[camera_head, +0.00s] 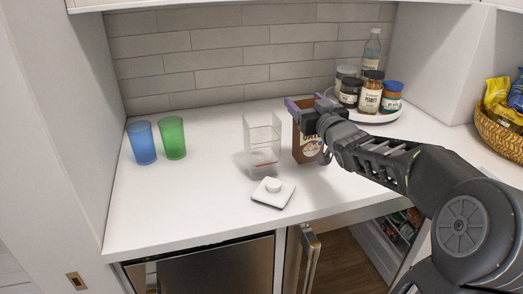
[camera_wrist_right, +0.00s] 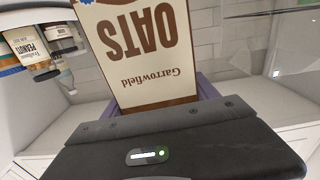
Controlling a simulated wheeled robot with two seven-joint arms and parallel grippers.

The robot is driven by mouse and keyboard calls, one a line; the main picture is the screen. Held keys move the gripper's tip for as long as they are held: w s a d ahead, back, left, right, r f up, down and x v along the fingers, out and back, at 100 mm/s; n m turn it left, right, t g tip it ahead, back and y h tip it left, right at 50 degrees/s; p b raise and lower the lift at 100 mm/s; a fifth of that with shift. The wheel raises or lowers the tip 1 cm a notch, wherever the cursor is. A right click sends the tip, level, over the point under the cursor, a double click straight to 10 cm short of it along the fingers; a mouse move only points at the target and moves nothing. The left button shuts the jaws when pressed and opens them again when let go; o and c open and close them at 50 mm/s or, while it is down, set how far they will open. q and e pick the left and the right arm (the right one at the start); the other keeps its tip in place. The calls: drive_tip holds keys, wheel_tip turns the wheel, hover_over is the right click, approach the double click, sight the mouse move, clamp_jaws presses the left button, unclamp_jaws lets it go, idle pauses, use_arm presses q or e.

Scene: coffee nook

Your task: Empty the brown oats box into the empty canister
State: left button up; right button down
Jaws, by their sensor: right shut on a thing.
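The brown oats box (camera_head: 305,147) stands upright at the right of the canister in the head view, partly hidden by my right gripper. My right gripper (camera_head: 304,108) is shut on the upper part of the box. The box's brown and cream face with "OATS" fills the upper middle of the right wrist view (camera_wrist_right: 145,50). The clear, square canister (camera_head: 262,145) stands open on the counter, just left of the box, and looks empty, with a small red mark low on it. My left gripper is not in view.
A blue cup (camera_head: 142,143) and a green cup (camera_head: 172,138) stand at the left on the white counter (camera_head: 190,200). A round white tray (camera_head: 385,117) with jars and a bottle is at the back right. A basket of snack bags (camera_head: 502,130) is at the far right. The front-left counter is clear.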

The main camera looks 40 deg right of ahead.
drive_tip(key=w+a+r+n, duration=0.2)
drive_tip(key=w+r+n, duration=0.2)
drive_tip(key=shift+w+r, duration=0.2)
drive_tip(key=shift+w, duration=0.1)
idle(0.7)
drive_tip(key=shift+a, duration=0.1)
drive_tip(key=shift+w+a+r+n, duration=0.15)
drive_tip(key=shift+a+n, duration=0.1)
drive_tip(key=shift+n, duration=0.15)
idle(0.4)
